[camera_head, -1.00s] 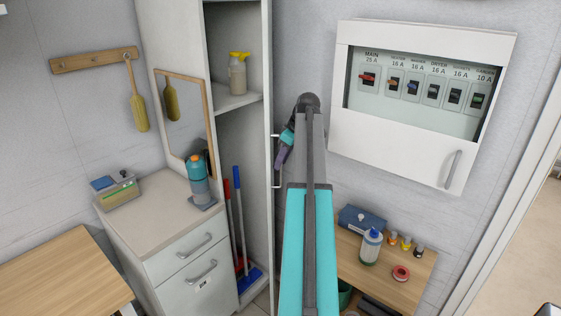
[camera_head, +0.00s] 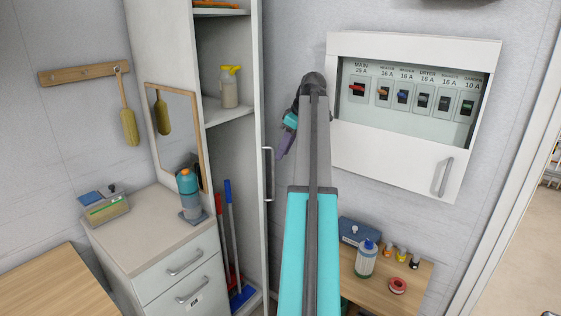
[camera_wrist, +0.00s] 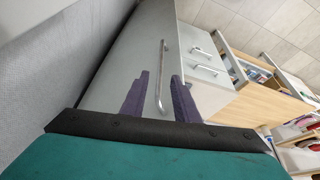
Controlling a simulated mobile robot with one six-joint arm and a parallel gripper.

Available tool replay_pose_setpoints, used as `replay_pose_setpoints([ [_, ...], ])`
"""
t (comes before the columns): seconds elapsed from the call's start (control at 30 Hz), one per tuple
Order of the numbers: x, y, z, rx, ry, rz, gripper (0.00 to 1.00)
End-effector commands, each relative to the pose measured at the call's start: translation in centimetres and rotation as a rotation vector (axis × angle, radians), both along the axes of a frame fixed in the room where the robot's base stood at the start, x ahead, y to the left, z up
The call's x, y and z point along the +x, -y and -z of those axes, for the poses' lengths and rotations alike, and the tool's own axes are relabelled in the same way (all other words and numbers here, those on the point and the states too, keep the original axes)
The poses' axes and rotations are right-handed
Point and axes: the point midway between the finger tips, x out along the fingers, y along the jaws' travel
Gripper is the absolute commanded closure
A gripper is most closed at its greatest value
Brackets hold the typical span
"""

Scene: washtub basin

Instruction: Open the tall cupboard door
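The tall cupboard (camera_head: 232,112) stands open in the head view, its shelves and inside in sight. Its door (camera_head: 262,60) is swung out and seen nearly edge-on. The door's bar handle (camera_head: 268,174) faces right, towards my arm. My gripper (camera_head: 281,154) is just right of the handle, with a small gap between them in the picture. In the wrist view, the purple fingers of my gripper (camera_wrist: 160,98) are apart, and the upright handle (camera_wrist: 162,70) shows between them against the grey door (camera_wrist: 130,65). They do not visibly grip it.
A drawer cabinet (camera_head: 150,232) with a blue bottle (camera_head: 188,192) stands left of the cupboard. A spray bottle (camera_head: 230,88) and brooms are inside. A breaker box (camera_head: 395,150) hangs at right, above a wooden bench (camera_head: 405,275) with small items.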

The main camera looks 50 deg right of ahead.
Motion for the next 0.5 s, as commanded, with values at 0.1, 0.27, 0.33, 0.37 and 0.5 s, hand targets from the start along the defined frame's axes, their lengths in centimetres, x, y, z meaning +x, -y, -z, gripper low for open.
replay_pose_setpoints([
  [0.1,-0.5,0.2,-1.3,-0.002,0.001,0.001,0.72],
  [0.27,-0.9,0.2,-2.4,0.0,0.001,0.0,0.72],
  [0.33,-1.0,0.2,-2.6,0.0,0.001,0.0,0.72],
  [0.37,-1.1,0.2,-2.7,0.0,0.001,0.0,0.72],
  [0.5,-1.1,0.2,-2.8,0.001,0.001,0.0,0.72],
])
